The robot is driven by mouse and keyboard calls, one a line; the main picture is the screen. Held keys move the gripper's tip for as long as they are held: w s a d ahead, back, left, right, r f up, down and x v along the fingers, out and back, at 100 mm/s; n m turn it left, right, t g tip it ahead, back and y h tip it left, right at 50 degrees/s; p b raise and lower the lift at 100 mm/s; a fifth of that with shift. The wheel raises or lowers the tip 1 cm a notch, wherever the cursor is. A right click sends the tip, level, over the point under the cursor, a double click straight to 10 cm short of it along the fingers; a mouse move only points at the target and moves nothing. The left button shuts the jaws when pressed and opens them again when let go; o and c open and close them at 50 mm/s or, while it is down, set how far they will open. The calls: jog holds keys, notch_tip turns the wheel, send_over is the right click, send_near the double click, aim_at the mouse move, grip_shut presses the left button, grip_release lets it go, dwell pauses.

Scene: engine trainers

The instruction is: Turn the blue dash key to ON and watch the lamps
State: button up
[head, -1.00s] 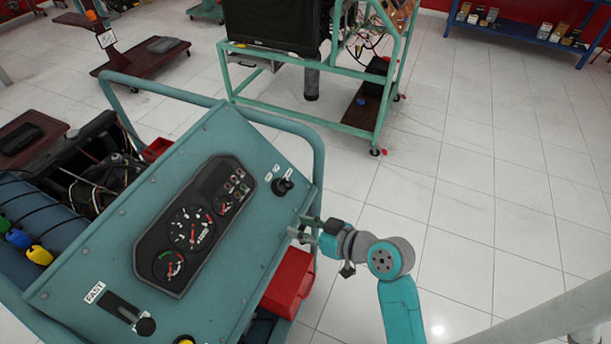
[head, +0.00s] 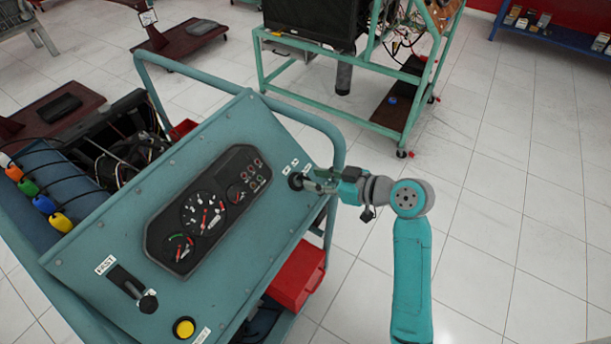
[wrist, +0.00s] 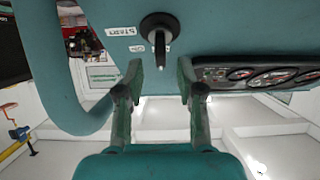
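The blue-green dash (head: 225,260) slopes across the head view. Its black key switch (head: 295,181) is at the upper right corner, and in the wrist view the key (wrist: 159,45) stands out from a round black collar. My gripper (head: 316,183) is at the switch, coming from the right. In the wrist view its fingers (wrist: 160,72) are apart, one either side of the key's line, with a gap to each side of the key. The gauge panel (head: 160,222) holds dials and small lamps (head: 247,181); I cannot tell whether any lamp is lit. The switch's label is partly hidden.
A FAST lever (head: 130,287) and a yellow button (head: 184,327) sit low on the dash. A tube rail (head: 300,112) curves round its upper right corner, close to my gripper. A red box (head: 297,277) is below. Open tiled floor lies to the right.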

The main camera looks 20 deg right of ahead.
aim_at(307, 178)
jog(key=shift+x, duration=2.15)
grip_shut()
